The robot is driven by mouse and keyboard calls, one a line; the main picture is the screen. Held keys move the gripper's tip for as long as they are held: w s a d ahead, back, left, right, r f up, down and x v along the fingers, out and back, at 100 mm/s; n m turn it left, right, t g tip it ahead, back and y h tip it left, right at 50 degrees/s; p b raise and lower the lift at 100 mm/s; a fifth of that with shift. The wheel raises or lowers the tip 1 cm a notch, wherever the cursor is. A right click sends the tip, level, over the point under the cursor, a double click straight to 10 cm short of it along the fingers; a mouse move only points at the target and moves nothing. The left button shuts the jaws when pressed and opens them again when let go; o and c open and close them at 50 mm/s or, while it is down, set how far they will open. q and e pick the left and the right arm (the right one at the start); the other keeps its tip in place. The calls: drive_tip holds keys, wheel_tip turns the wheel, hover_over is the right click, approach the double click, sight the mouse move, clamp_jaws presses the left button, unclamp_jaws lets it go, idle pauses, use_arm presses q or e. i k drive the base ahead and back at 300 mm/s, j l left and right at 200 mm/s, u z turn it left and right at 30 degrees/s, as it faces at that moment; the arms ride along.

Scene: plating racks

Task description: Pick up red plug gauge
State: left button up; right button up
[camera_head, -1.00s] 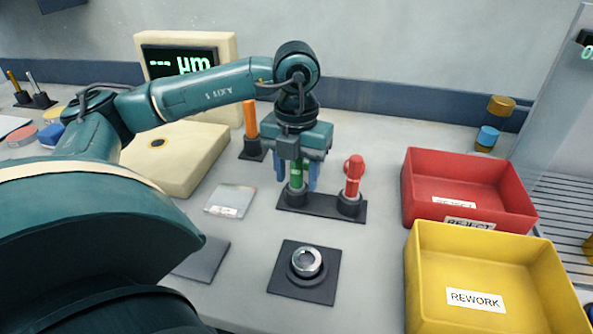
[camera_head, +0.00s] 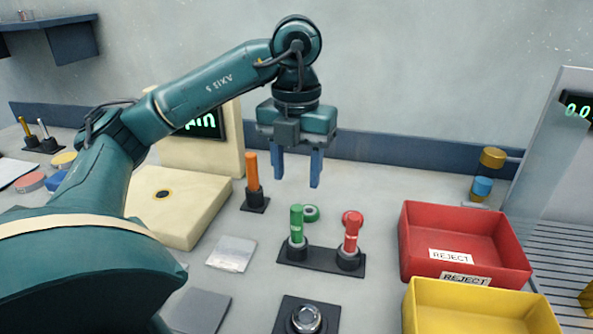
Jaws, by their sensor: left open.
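The red plug gauge (camera_head: 351,234) stands upright in the right socket of a dark two-place stand (camera_head: 322,257) near the middle of the bench. A green plug gauge (camera_head: 297,225) stands upright in the left socket of the same stand. My left gripper (camera_head: 298,180) points down with its two blue fingers apart. It is empty and shows above and behind the stand, to the left of the red gauge, touching neither gauge. My right gripper is not in the picture.
A red reject bin (camera_head: 420,255) and a yellow rework bin (camera_head: 425,312) stand to the right. An orange-handled tool (camera_head: 251,172) stands behind at left. A metal ring on a dark pad (camera_head: 284,318) lies in front. A beige gauge unit (camera_head: 185,222) is at left.

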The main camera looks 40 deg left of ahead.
sight(350, 248)
drive_tip(key=k, duration=1)
